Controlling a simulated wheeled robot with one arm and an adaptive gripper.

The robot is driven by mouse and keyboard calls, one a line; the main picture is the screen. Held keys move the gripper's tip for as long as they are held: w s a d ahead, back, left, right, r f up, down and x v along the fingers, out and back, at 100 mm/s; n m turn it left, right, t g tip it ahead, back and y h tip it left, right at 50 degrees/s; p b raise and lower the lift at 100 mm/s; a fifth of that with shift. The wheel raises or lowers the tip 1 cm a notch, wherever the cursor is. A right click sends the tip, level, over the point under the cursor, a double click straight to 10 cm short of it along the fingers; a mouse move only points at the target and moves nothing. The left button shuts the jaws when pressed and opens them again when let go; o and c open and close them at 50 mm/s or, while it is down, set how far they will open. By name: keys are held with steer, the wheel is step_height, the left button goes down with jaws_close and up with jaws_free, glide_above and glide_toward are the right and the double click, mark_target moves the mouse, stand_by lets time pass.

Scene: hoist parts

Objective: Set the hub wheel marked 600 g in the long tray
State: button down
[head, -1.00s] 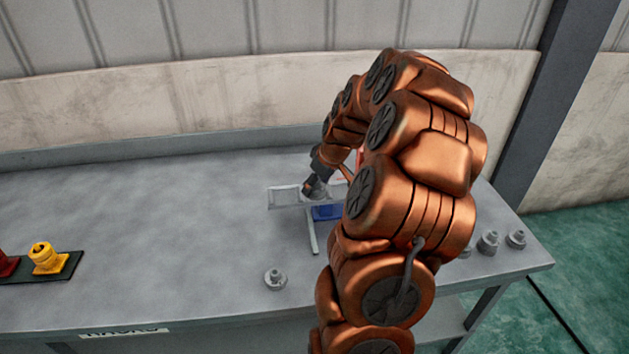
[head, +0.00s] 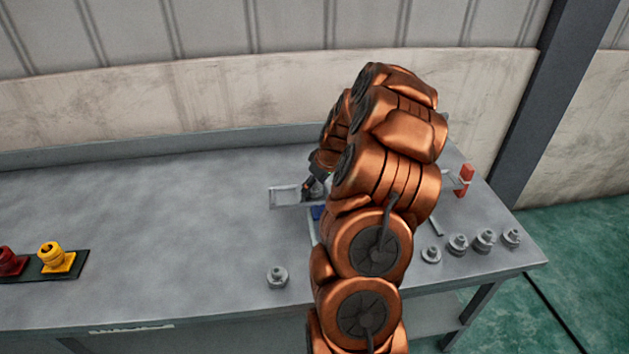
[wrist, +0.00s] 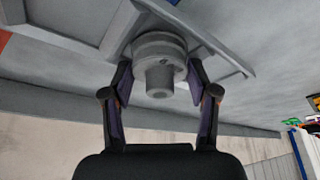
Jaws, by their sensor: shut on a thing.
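My gripper (head: 309,188) is shut on a grey hub wheel (wrist: 160,47), which sits between the two fingers (wrist: 162,84) in the wrist view. The wheel has a wide round flange and a narrower hub pointing towards the camera; no mark on it can be read. A grey shallow tray (head: 284,196) shows beside the gripper in the head view. Raised grey rims (wrist: 95,45) lie right behind the wheel in the wrist view. I cannot tell whether the wheel touches the tray floor. My arm hides the tray's right part.
One grey wheel (head: 277,278) stands near the front edge. Several more (head: 458,244) stand in a row at the right. A blue thing (head: 317,212) is partly hidden by my arm. A red block (head: 466,181) is at the right. Yellow (head: 54,256) and dark red parts sit left; the left middle is clear.

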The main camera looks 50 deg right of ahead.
steer(key=shift+f, duration=0.1)
steer(key=shift+c, duration=1.5)
jaws_free()
steer(key=b+v, duration=0.5)
steer(key=v, duration=0.7)
steer(key=s+a+r+n+g+y, duration=0.1)
steer(key=s+a, duration=0.1)
steer(key=a, duration=1.1)
steer(key=s+a+r+g, duration=0.1)
steer(key=s+a+g, duration=0.15)
steer(key=a, duration=1.05)
steer(key=s+a+f+g, duration=0.1)
steer(key=s+a, duration=0.3)
steer(key=s, duration=0.3)
steer(key=s+a+f, duration=0.1)
steer(key=s+a, duration=0.2)
steer(key=s, duration=0.4)
steer(key=s+a+f+m+g+h, duration=0.1)
steer(key=s+a, duration=0.3)
steer(key=s, duration=0.3)
steer(key=shift+a+g, duration=0.3)
steer(key=shift+g, duration=0.05)
steer(key=shift+s+f, duration=0.1)
